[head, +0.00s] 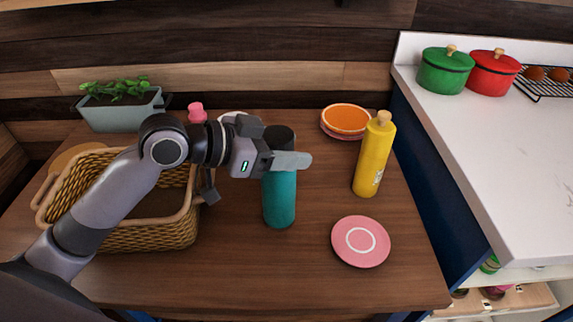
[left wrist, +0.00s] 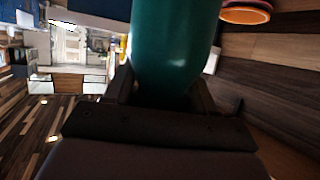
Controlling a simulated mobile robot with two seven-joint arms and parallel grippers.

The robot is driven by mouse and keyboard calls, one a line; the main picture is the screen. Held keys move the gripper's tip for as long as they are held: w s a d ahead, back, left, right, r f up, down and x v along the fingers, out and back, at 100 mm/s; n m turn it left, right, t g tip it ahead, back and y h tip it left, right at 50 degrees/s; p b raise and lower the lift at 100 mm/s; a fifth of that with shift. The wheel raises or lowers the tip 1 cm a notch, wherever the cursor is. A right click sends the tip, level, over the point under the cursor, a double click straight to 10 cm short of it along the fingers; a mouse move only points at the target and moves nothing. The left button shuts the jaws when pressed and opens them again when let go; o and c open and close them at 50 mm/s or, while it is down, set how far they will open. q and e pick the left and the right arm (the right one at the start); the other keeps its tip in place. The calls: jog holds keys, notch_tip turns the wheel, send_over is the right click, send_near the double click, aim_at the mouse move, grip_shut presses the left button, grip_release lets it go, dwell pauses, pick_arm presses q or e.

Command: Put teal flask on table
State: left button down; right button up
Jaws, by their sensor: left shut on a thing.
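The teal flask (head: 279,200) has a dark cap and is upright over the middle of the wooden table (head: 240,270). My left gripper (head: 284,163) is shut on the flask's upper body, just below the cap. In the left wrist view the flask (left wrist: 172,45) fills the space between the fingers (left wrist: 162,92). I cannot tell whether the flask's base touches the table. My right gripper is in neither view.
A wicker basket (head: 150,236) stands left of the flask, partly behind my arm. A pink plate (head: 345,255) and a yellow bottle (head: 373,158) are to the right. Orange bowls (head: 346,118) and a planter (head: 120,113) are at the back. Table is clear in front of the flask.

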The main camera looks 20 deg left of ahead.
pick_arm(q)
jog(key=shift+f, duration=1.9)
jog(key=shift+f+b, duration=0.15)
jog(key=shift+b, duration=0.15)
jog(key=shift+c, duration=1.8)
grip_release()
jog(key=b+v, duration=0.1)
jog(key=v, duration=1.1)
jog(key=shift+r, duration=0.25)
